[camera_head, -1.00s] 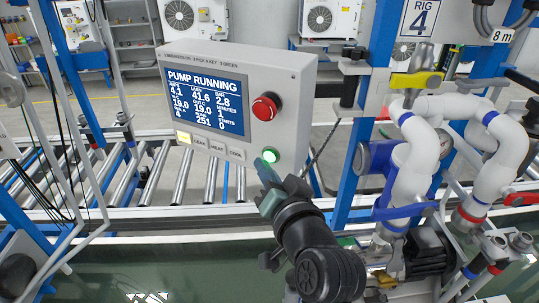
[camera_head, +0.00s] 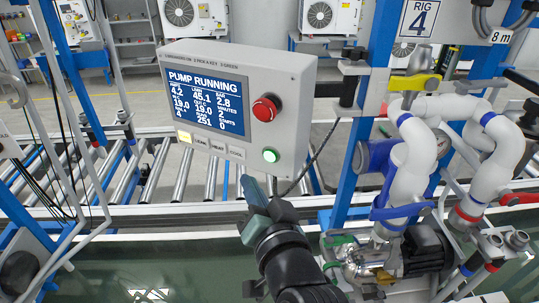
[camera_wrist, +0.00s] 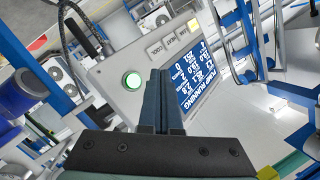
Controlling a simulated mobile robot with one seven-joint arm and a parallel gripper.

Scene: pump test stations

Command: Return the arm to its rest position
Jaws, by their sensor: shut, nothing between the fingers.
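My gripper (camera_head: 251,188) is shut and empty, just below the lower edge of the control box (camera_head: 296,110) in the head view. In the wrist view my gripper (camera_wrist: 161,75) also shows shut, its fingers together, in front of the box face (camera_wrist: 117,80). The fingers appear apart from the lit green button (camera_head: 271,155), which also shows in the wrist view (camera_wrist: 133,81). The box screen (camera_head: 207,103) reads PUMP RUNNING. My arm reaches up from the bottom of the head view.
A red stop button (camera_head: 266,109) is on the box. To the right stand white pipes (camera_head: 413,165) with a yellow-handled valve (camera_head: 414,83) and a pump (camera_head: 425,248). A roller conveyor (camera_head: 182,180) runs behind. Blue posts (camera_head: 362,110) flank the station.

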